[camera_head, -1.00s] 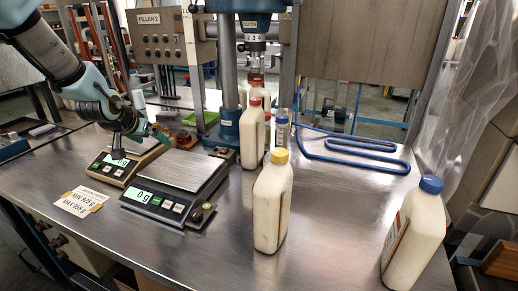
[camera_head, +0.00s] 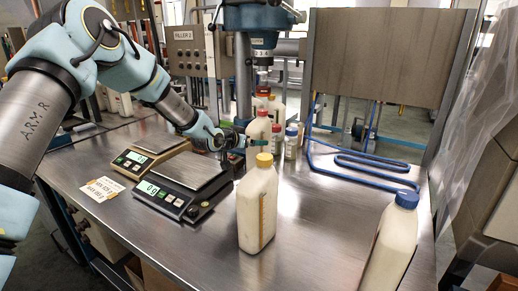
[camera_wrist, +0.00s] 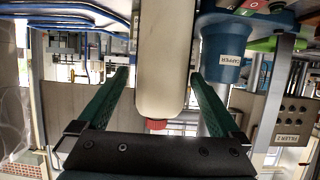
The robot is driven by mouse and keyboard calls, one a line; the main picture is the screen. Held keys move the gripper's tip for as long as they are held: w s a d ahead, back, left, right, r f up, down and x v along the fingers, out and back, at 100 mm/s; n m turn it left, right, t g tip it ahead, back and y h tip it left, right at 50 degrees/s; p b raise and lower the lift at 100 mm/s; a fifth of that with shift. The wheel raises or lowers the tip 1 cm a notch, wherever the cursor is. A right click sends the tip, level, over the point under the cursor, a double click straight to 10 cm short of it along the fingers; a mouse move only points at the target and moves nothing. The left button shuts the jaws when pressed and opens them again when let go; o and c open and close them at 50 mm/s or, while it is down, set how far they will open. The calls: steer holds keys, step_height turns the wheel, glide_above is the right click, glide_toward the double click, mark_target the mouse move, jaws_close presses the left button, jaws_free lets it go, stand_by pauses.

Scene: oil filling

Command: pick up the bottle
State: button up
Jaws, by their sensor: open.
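A white bottle with a red cap (camera_head: 259,130) stands upright beneath the filling machine. In the wrist view the same bottle (camera_wrist: 166,55) appears upside down, its red cap low in the picture. My gripper (camera_head: 236,141) is open at the bottle's left side in the head view. In the wrist view the green fingers of my gripper (camera_wrist: 160,78) lie one on each side of the bottle, with gaps. Two other white bottles stand nearer: one with a yellow cap (camera_head: 257,208) and one with a blue cap (camera_head: 392,242).
Two scales (camera_head: 188,180) stand at the left of the steel table (camera_head: 310,235). Small blue-capped bottles (camera_head: 291,143) stand just right of the red-capped bottle. A coiled blue hose (camera_head: 370,170) lies at the back right. The capper (camera_wrist: 226,55) is close beside the bottle.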

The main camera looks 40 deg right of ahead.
steer(key=shift+p+x, duration=1.35)
steer(key=shift+x, duration=1.45)
steer(key=shift+w+a+f, duration=0.1)
steer(key=shift+w, duration=0.05)
jaws_close()
